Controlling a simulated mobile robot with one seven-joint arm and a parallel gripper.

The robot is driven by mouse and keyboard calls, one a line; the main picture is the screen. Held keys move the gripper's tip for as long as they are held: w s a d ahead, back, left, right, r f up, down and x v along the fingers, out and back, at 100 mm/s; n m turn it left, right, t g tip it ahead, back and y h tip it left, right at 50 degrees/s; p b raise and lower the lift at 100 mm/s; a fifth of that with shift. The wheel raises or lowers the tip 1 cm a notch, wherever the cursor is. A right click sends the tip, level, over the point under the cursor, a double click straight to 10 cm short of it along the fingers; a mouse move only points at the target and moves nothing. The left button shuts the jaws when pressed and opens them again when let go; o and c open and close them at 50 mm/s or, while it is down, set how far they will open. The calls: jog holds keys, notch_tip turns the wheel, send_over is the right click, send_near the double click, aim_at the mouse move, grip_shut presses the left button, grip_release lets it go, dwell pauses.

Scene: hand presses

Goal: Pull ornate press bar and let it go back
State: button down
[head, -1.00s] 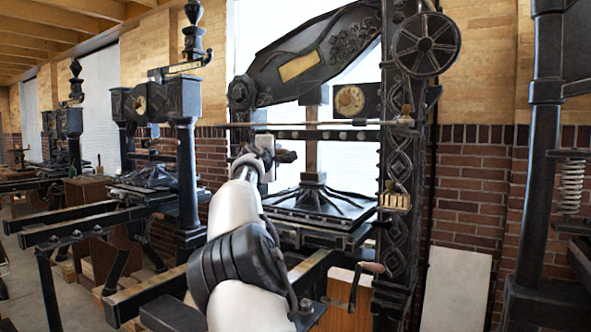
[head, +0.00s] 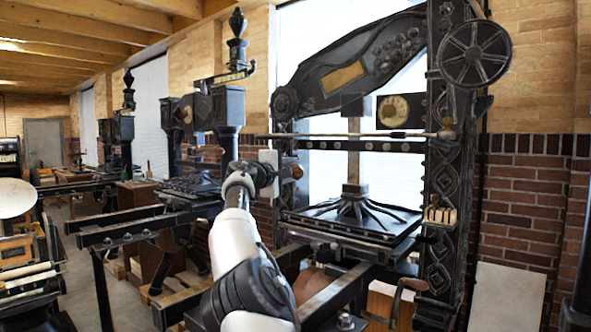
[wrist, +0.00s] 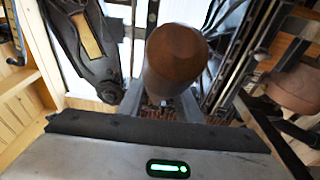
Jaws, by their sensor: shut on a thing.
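The ornate press (head: 440,190) is black iron with patterned side columns, a sloping top beam with floral relief and a spoked wheel. My gripper (head: 283,173) is in front of its left side, above and left of the flat platen (head: 350,217). In the wrist view the round wooden handle (wrist: 177,62) fills the middle, right at the gripper. My fingertips and most of the bar are hidden.
A crank with a wooden handle (head: 414,284) hangs low on the press's front. Press rails (head: 335,292) run toward me beside my arm. Other black presses (head: 215,120) stand to the left. A white board (head: 507,295) leans on the brick wall at right.

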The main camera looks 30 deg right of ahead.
jog(key=shift+w+a+t, duration=0.3)
jog(key=shift+w+a, duration=0.2)
jog(key=shift+a, duration=0.4)
jog(key=c, duration=1.4)
grip_release()
jog(key=shift+w+a, duration=0.1)
jog(key=shift+a, duration=0.2)
jog(key=shift+o, duration=0.5)
jog(key=shift+a, duration=0.15)
jog(key=b+v, duration=0.6)
jog(key=v, duration=1.1)
jog(key=shift+s+b, duration=0.3)
jog(key=shift+b, duration=0.05)
jog(key=shift+d+r, duration=0.1)
jog(key=shift+d, duration=0.15)
